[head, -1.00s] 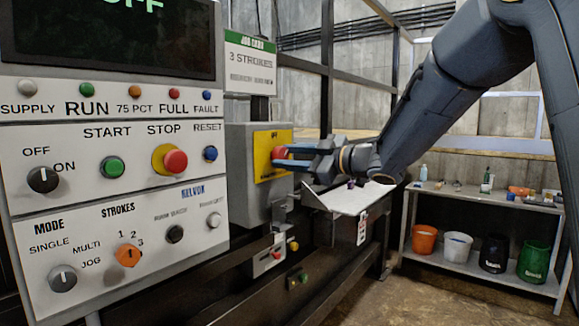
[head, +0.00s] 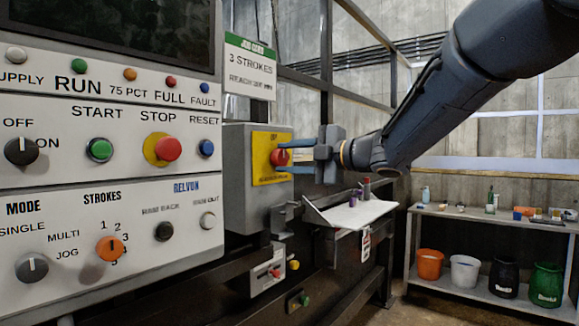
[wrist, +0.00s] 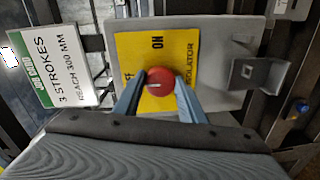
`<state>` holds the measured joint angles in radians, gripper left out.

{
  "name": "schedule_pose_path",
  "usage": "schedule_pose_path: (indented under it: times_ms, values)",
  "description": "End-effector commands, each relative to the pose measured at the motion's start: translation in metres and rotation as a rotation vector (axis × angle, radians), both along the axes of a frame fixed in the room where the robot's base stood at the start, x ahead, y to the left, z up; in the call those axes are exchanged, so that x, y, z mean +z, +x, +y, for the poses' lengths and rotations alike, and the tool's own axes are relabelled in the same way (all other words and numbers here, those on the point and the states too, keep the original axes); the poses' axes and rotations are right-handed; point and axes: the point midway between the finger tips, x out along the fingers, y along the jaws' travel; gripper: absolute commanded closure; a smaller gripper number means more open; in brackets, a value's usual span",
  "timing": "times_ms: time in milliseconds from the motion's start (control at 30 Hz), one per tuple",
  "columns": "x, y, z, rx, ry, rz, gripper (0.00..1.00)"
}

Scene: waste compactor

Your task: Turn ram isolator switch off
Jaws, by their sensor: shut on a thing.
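The isolator switch is a red round knob (head: 281,157) on a yellow plate (head: 265,172), fixed to a grey box (head: 240,190). In the wrist view the knob (wrist: 160,82) has a short pale mark toward its left side. The plate (wrist: 130,45) there shows "ON", part of "OFF" and "ISOLATOR", with the text turned sideways. My gripper (head: 290,157) comes from the right, its blue fingers above and below the knob. In the wrist view my gripper (wrist: 158,98) is shut on the knob, one finger on each side. The knob's exact setting is unclear.
A control panel (head: 110,180) with buttons and knobs stands close at left. A job card (head: 250,68) hangs above the box. A pale sloped shelf (head: 355,215) with small items lies below my gripper. A bench (head: 470,215) with several buckets stands at right.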

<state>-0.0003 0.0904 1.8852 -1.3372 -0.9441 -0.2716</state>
Motion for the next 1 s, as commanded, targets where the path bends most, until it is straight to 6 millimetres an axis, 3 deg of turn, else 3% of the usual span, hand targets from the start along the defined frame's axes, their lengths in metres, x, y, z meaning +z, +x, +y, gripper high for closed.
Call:
schedule_pose_path:
  times_ms: [633, 667, 733, 1000]
  values:
    - [-0.0024, -0.0014, 0.0016, 0.005, -0.034, -0.036, 0.85]
    - [-0.0025, -0.0014, 0.0016, 0.005, -0.034, -0.036, 0.6]
    - [-0.0021, -0.0012, 0.0014, 0.005, -0.033, -0.036, 0.48]
    - [-0.0009, -0.0002, -0.0008, 0.0, -0.031, -0.036, 0.44]
